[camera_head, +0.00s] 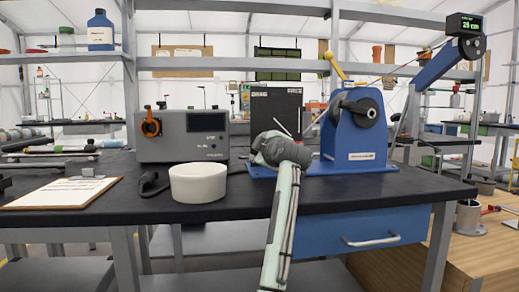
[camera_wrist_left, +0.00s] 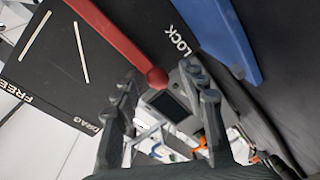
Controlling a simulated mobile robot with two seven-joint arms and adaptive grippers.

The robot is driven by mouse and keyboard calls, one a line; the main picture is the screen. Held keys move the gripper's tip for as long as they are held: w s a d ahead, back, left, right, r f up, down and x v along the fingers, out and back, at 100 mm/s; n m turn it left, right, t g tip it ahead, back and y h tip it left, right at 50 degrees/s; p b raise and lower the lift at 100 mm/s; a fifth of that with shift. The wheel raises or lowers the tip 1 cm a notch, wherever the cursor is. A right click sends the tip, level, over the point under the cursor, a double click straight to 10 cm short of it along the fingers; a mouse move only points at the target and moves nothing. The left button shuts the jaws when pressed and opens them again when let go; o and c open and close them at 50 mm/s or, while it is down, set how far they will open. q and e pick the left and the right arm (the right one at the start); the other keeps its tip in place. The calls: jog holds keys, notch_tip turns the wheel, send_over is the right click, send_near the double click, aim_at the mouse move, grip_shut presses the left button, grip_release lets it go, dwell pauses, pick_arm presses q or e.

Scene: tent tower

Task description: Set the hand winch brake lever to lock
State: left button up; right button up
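The blue hand winch (camera_head: 358,130) stands on the right part of the dark bench. In the left wrist view, its black brake plate (camera_wrist_left: 55,60) carries the words FREE, DRAG and LOCK. The red brake lever (camera_wrist_left: 115,35) runs down to a round knob (camera_wrist_left: 157,77), close to the word LOCK; whether it is fully on that mark cannot be told. My left gripper (camera_wrist_left: 162,72) is open, with one finger on each side of the knob and gaps visible. In the head view my left gripper (camera_head: 285,147) is beside the winch, its fingers mostly hidden. My right gripper is out of view.
A white round tub (camera_head: 197,184) and a grey box with an orange clamp (camera_head: 183,136) stand left of my arm. A clipboard (camera_head: 62,192) lies at the bench's left. A yellow handle (camera_head: 335,66) rises above the winch; a display (camera_head: 465,25) is at upper right.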

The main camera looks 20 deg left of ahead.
pick_arm(q)
jog(key=shift+s, duration=0.1)
jog(key=v, duration=1.1)
jog(key=shift+s+d, duration=0.2)
jog(key=shift+d, duration=0.05)
jog(key=shift+s, duration=0.1)
